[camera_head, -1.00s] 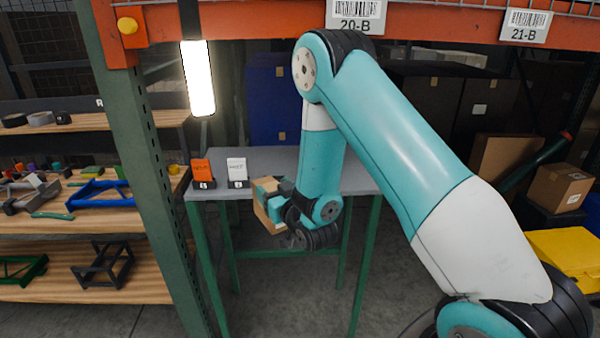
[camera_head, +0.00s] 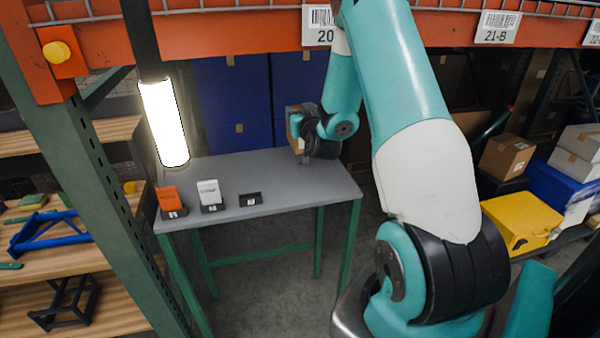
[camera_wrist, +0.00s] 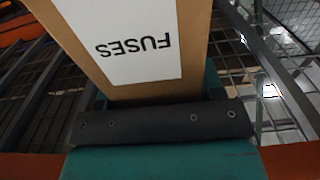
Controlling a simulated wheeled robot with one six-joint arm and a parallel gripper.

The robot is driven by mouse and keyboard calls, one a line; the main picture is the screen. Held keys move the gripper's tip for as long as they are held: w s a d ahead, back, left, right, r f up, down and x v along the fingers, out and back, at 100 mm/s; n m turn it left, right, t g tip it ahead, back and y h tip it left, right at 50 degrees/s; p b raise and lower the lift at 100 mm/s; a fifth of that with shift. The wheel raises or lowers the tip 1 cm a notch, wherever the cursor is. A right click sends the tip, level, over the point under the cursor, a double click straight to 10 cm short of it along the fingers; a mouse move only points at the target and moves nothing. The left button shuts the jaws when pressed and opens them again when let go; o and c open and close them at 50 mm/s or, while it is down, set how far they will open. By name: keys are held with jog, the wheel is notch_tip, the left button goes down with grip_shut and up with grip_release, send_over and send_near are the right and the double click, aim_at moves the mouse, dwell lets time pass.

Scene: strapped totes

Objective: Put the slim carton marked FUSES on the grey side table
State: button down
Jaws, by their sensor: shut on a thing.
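The slim brown carton with a white label reading FUSES (camera_wrist: 185,50) fills the upper middle of the wrist view, its lettering upside down. My gripper (camera_wrist: 160,120) is shut on it. In the head view the carton (camera_head: 294,130) shows only partly, beside my gripper (camera_head: 303,138) and mostly hidden by it. It is held above the far right part of the grey side table (camera_head: 270,180), apart from the top as far as I can tell. The table has green legs.
On the table's left half stand an orange card (camera_head: 168,198) and a white card (camera_head: 209,192) in black holders, and an empty-looking black holder (camera_head: 250,199). A lit lamp (camera_head: 164,122) hangs at the table's left. The table's middle and right are clear.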

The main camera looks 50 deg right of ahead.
notch_tip(320, 180, down, 16)
jog(key=b, duration=1.4)
jog(key=shift+d+f, duration=0.15)
jog(key=shift+f, duration=0.05)
jog(key=shift+c, duration=1.2)
grip_release()
jog(key=shift+s, duration=0.1)
jog(key=shift+s, duration=0.1)
